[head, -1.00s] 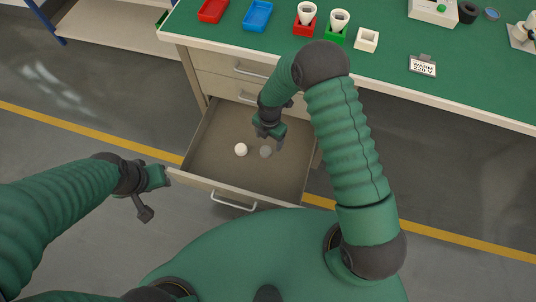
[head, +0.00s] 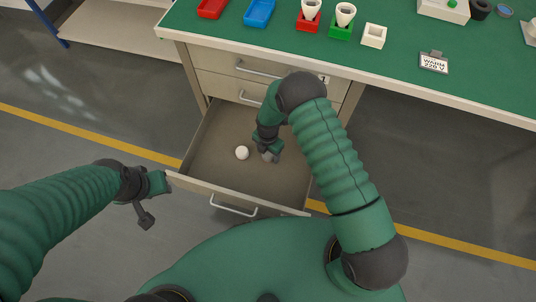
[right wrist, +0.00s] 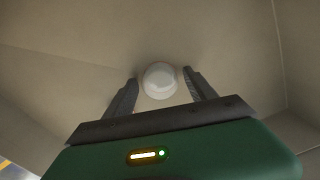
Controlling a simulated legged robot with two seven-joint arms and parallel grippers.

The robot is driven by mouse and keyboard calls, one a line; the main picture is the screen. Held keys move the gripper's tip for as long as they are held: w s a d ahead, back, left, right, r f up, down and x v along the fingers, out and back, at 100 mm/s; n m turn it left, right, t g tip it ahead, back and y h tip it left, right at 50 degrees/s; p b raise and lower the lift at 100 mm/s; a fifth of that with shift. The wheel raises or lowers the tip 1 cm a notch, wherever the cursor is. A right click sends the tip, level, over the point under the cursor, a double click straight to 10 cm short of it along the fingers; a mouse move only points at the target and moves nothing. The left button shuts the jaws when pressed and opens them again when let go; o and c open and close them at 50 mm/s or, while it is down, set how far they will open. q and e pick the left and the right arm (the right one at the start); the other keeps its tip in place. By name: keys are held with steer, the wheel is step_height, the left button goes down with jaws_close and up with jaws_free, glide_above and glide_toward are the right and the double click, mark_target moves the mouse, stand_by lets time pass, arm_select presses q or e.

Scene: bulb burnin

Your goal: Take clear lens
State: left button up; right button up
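The clear lens (right wrist: 160,80) is a pale, round, see-through dome on the bottom of the open drawer (head: 205,150). In the right wrist view it lies between the fingertips of my right gripper (right wrist: 160,84), with a gap on each side. My right gripper is open and low inside the drawer, and it also shows in the head view (head: 269,156), where it mostly hides the lens. A white round lens (head: 242,153) lies in the drawer just left of it. My left gripper (head: 150,200) is outside the drawer, at its left front corner; its opening is unclear.
The green-topped bench (head: 400,75) stands above the drawer. On it are a red tray (head: 211,8), a blue tray (head: 259,12), red (head: 309,23) and green (head: 341,29) holders with white bulbs, a white box (head: 374,36) and a label stand (head: 434,62).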

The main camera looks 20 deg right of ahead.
mark_target(268, 153)
steer(key=c, duration=1.1)
steer(key=shift+r, duration=0.35)
step_height(268, 153, up, 3)
steer(key=shift+r+p, duration=0.15)
steer(key=shift+p, duration=0.9)
steer(key=s+d+p, duration=0.1)
steer(key=s, duration=0.4)
steer(key=s+d+p, duration=0.1)
steer(key=s, duration=0.4)
steer(key=s+d+r+p, duration=0.1)
steer(key=s+p, duration=0.1)
steer(key=s, duration=0.3)
steer(key=shift+s+d, duration=0.1)
steer(key=shift+s+r+p, duration=0.25)
steer(key=shift+r+p, duration=0.3)
step_height(268, 153, up, 3)
steer(key=p, duration=0.3)
steer(key=shift+r, duration=0.2)
